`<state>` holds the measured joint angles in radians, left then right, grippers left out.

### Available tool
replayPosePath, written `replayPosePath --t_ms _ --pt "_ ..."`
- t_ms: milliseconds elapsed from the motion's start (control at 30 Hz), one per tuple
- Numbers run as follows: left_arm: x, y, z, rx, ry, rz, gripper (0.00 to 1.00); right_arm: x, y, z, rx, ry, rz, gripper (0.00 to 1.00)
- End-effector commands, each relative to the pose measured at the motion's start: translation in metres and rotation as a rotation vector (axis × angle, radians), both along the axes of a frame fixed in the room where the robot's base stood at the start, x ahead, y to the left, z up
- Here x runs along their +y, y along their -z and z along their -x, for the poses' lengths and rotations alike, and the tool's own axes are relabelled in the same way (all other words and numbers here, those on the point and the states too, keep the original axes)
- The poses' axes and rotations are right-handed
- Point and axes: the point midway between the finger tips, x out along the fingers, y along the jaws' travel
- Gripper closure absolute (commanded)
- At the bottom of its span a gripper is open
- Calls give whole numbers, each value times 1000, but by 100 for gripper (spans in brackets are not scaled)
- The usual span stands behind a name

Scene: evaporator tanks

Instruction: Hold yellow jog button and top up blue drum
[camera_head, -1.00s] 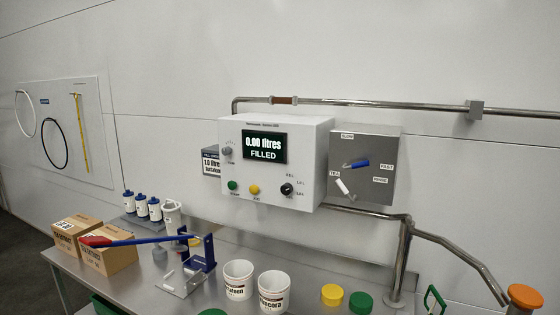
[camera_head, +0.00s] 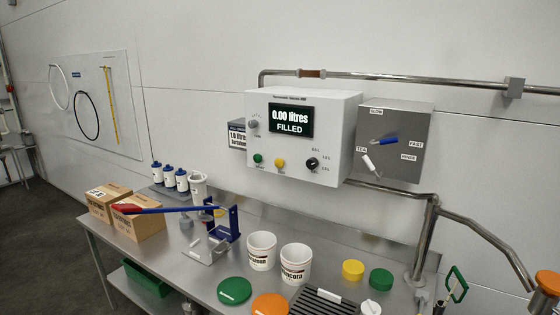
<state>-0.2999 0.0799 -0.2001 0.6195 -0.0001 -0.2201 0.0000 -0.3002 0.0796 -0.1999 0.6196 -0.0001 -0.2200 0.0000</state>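The yellow jog button (camera_head: 280,163) is on the front of a white control box (camera_head: 340,140) on the wall, between a green button (camera_head: 258,158) and a black knob (camera_head: 312,163). The box display (camera_head: 291,120) reads "0.00 litres FILLED". A steel pipe (camera_head: 480,232) slopes down to the right from an upright by the box. No blue drum can be made out. Neither of my grippers shows in this view.
The steel bench (camera_head: 190,265) holds two cartons (camera_head: 140,222), a red-and-blue lever press (camera_head: 165,210), white tubs (camera_head: 261,250) and coloured lids (camera_head: 234,291). A grey switch box (camera_head: 420,150) is on the wall. Open floor (camera_head: 45,240) lies left of the bench.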

Motion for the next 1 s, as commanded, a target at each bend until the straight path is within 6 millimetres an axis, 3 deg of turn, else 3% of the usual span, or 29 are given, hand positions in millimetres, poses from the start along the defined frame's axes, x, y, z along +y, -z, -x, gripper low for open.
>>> replayPosePath --t_ms 133,767,1000 --pt "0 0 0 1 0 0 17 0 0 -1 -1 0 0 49" --pt "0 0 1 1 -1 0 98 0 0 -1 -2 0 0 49" --pt "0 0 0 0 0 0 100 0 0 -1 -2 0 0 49"
